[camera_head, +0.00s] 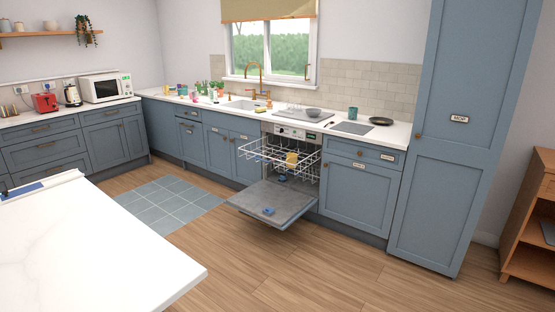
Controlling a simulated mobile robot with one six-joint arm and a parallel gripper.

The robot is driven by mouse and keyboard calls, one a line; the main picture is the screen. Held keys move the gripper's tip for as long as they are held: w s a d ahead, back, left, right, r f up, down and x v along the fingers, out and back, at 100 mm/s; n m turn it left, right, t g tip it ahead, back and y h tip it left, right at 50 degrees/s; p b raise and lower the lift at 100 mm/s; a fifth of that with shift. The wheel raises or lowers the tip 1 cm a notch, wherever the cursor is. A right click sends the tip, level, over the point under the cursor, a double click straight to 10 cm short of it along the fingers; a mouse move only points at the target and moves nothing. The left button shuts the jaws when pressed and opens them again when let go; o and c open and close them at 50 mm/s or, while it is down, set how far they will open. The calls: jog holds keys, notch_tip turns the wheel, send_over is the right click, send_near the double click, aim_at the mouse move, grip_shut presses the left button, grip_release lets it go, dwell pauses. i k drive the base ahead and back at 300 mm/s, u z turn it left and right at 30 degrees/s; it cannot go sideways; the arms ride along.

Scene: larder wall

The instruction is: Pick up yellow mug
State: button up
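A yellow mug-like object (291,159) sits in the pulled-out upper rack (262,152) of the dishwasher. It is small in the picture, and rack wires may cover part of it; I cannot make out a handle. The dishwasher door (268,203) is folded down, open, below the rack. My gripper is not in view.
A white island counter (90,240) fills the lower left. Wooden floor (330,265) is free in front of the dishwasher. A teal cup (353,113) and a dark pan (381,121) stand on the counter behind.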

aim_at(291, 158)
jog(key=i, duration=3.7)
jog(key=z, duration=1.4)
jog(key=k, duration=0.15)
jog(key=u, duration=3.45)
